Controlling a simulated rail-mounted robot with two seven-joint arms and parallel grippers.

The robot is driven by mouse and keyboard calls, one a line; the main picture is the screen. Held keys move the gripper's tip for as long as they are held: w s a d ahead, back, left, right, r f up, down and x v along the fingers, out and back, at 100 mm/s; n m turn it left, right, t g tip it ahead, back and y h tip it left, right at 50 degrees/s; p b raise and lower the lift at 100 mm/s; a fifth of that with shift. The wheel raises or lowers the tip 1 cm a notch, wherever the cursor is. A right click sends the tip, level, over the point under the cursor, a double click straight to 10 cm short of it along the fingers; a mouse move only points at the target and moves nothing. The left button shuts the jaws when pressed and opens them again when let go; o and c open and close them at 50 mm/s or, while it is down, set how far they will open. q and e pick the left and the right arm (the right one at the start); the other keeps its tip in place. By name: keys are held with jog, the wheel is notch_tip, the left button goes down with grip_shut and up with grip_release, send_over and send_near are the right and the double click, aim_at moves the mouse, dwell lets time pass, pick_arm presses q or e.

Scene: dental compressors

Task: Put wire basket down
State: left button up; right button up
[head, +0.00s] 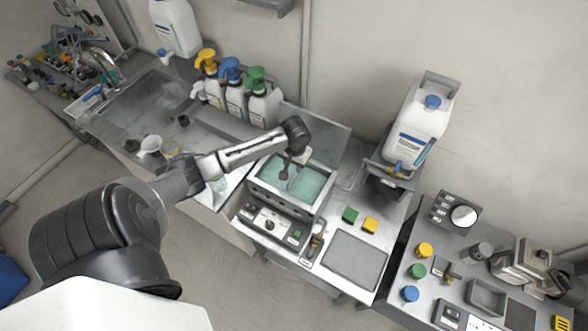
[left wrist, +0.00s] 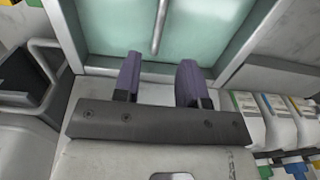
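My left gripper (head: 291,172) is over the open tank (head: 262,197) of teal liquid in the head view. In the left wrist view its two purple fingers (left wrist: 158,82) stand apart, with nothing visible gripped between them. A thin grey metal bar (left wrist: 160,28) runs across the teal area beyond the fingertips; I cannot tell whether it belongs to the wire basket. No wire mesh can be made out, and the gripper covers part of the tank. My right gripper is in neither view.
Pump bottles (head: 264,105) with yellow, blue and green tops stand behind the tank. A raised lid (head: 322,135) is at its back. A white jug (head: 420,125) stands behind.

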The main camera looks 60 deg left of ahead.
pick_arm(q)
jog(key=shift+r, duration=0.4)
jog(key=s+d+f+m, duration=0.1)
jog(key=d, duration=0.1)
jog(key=s+d+f+m, duration=0.1)
jog(key=s+d, duration=0.1)
jog(key=d, duration=0.1)
jog(key=s+d+f, duration=0.1)
jog(key=d, duration=0.2)
jog(key=shift+s+d+m+t, duration=0.15)
jog(key=shift+d+m+t, duration=0.15)
jog(key=shift+m, duration=0.1)
jog(key=s+d+r+m+t, duration=0.1)
jog(key=s+d+r+m, duration=0.1)
jog(key=s+d, duration=0.5)
jog(key=s+d+r+m+t, duration=0.2)
jog(key=s+d+r+m, duration=0.1)
jog(key=s+d, duration=0.5)
jog(key=shift+s+d+r, duration=0.15)
jog(key=shift+d+r, duration=0.45)
jog(key=shift+d, duration=0.55)
